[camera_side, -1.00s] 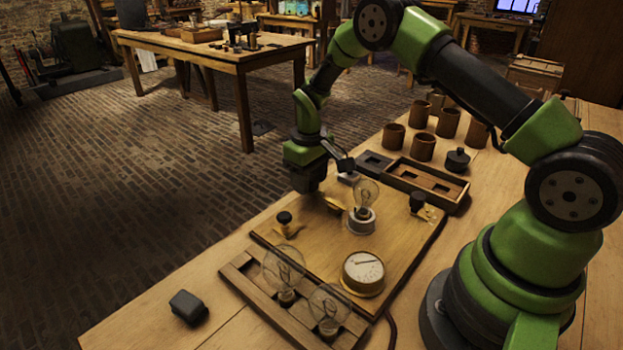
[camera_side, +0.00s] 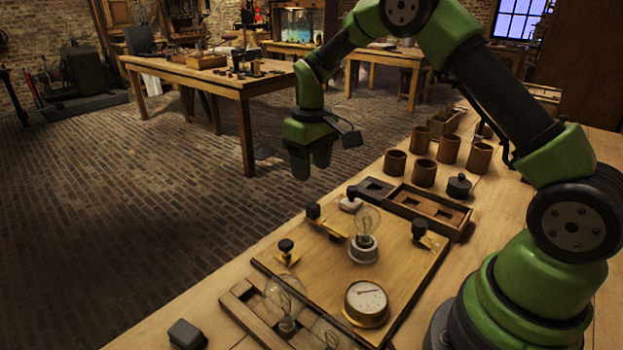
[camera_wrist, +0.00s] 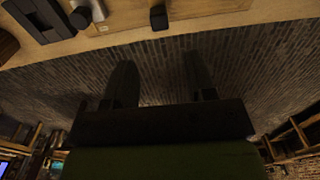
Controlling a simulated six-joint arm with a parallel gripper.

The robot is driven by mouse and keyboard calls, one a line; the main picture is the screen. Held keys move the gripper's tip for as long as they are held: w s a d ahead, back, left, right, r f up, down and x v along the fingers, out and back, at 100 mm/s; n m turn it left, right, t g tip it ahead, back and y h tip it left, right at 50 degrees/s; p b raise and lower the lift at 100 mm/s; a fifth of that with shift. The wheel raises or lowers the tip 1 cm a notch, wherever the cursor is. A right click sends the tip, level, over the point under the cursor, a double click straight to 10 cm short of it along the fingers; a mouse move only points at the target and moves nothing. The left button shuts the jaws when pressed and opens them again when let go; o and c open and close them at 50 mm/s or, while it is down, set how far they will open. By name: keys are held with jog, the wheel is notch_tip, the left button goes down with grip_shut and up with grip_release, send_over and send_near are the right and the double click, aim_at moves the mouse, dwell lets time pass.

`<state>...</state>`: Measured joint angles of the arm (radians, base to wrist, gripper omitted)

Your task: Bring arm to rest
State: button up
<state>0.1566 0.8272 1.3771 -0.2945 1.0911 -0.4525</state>
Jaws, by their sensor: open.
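My gripper (camera_side: 311,165) hangs in the air beyond the far-left edge of the workbench, above the brick floor, its fingers pointing down. In the wrist view its two fingers (camera_wrist: 160,85) stand apart with nothing between them. The wooden board (camera_side: 320,275) on the bench carries a glass bulb in a white socket (camera_side: 363,250), a round brass-rimmed gauge (camera_side: 366,303) and several black-knobbed brass terminals. One terminal's black knob (camera_side: 313,211) stands at the board's far-left edge, below and apart from my gripper.
A wooden tray with glass bulbs (camera_side: 285,296) lies at the front, with a small black block (camera_side: 187,334) to its left. A compartment tray (camera_side: 430,208), a black lidded pot (camera_side: 459,186) and several brown jars (camera_side: 424,173) stand behind. The air around my gripper is clear.

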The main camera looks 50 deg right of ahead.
jog(key=shift+r, duration=0.2)
jog(key=s+a+r+m+t, duration=0.1)
jog(key=s+a+r+t, duration=0.1)
jog(key=s+r, duration=0.35)
jog(key=s+a+r+m+t, duration=0.1)
jog(key=s+a+r, duration=0.2)
jog(key=r, duration=0.6)
jog(key=s+a+r+m+t+y, duration=0.1)
jog(key=s+a+t, duration=0.1)
jog(key=s, duration=0.5)
jog(key=s+a+r+m+t+y, duration=0.1)
jog(key=s+t, duration=0.1)
jog(key=s, duration=0.6)
jog(key=shift+a, duration=0.35)
